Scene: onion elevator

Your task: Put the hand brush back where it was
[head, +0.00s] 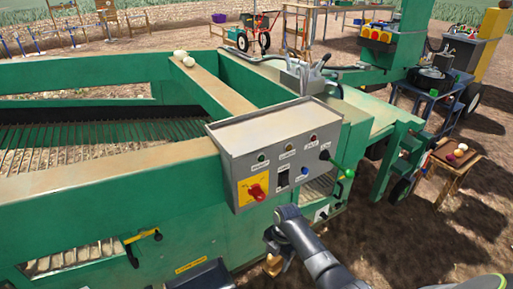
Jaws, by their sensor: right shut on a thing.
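My right arm comes in from the bottom right, and its gripper (274,252) points down in front of the green machine's side, below the control box. It is shut on a small tan-brown piece (272,266), which looks like part of the hand brush. The rest of the brush is hidden or too small to make out, bristles included. My left gripper is not in view.
The grey control box (283,150) with a red switch (257,191) and a green-knobbed lever (347,174) is just above my right gripper. Two onions (182,57) lie on the machine's ledge. A wooden stool (455,164) with onions stands at right on bare soil.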

